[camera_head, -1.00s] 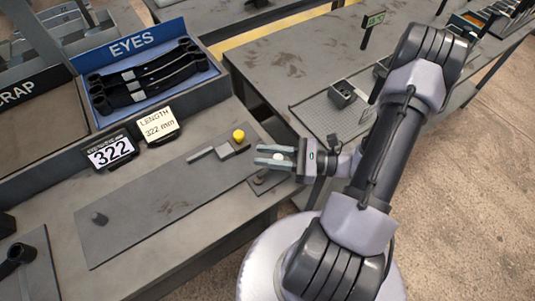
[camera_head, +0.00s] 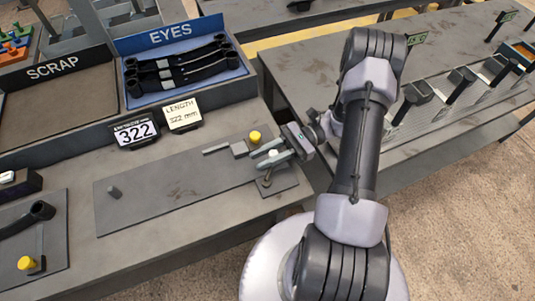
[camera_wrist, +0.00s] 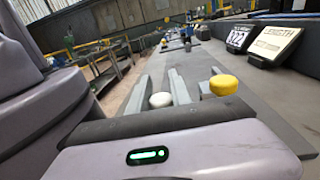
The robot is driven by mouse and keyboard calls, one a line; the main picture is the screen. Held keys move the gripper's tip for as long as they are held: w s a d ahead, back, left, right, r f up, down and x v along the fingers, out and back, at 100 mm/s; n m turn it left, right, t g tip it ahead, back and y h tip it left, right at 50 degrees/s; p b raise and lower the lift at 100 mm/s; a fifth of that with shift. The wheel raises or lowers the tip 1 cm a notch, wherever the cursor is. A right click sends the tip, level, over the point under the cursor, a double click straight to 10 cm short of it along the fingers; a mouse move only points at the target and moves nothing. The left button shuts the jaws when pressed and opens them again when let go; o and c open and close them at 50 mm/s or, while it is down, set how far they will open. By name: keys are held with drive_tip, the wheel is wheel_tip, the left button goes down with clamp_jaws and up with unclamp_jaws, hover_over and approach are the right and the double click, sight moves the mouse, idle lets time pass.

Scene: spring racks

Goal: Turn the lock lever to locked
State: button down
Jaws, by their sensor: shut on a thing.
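The lock lever has a white knob (camera_head: 272,153), which shows between the fingers of my gripper (camera_head: 273,157) in the head view. The knob also shows between the fingers in the wrist view (camera_wrist: 161,100). My gripper is shut on this knob. The lever's arm is mostly hidden under the fingers. Its small base plate (camera_head: 288,181) lies at the right end of the flat gauge plate (camera_head: 170,200). A yellow knob (camera_head: 254,136) on the gauge's sliding block stands close beside the fingers, apart from them; it shows right of them in the wrist view (camera_wrist: 223,85).
A display reading 322 (camera_head: 137,133) and a length card (camera_head: 183,114) stand behind the gauge. The EYES tray (camera_head: 236,80) holds several dark bars. The SCRAP bin (camera_head: 55,105) looks empty. Another yellow knob (camera_head: 27,263) is at the lower left.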

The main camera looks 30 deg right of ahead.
drive_tip(key=shift+w+a+n+g, duration=0.1)
drive_tip(key=shift+a+n+g, duration=0.1)
drive_tip(key=shift+n+g, duration=0.4)
drive_tip(key=shift+w+a+n+g, duration=0.1)
drive_tip(key=shift+a+n+g, duration=0.15)
drive_tip(key=shift+g, duration=0.55)
drive_tip(key=c, duration=1.2)
unclamp_jaws()
drive_tip(key=shift+o, duration=0.2)
drive_tip(key=w+d+p, duration=0.2)
drive_tip(key=d, duration=0.9)
drive_tip(key=shift+d, duration=0.4)
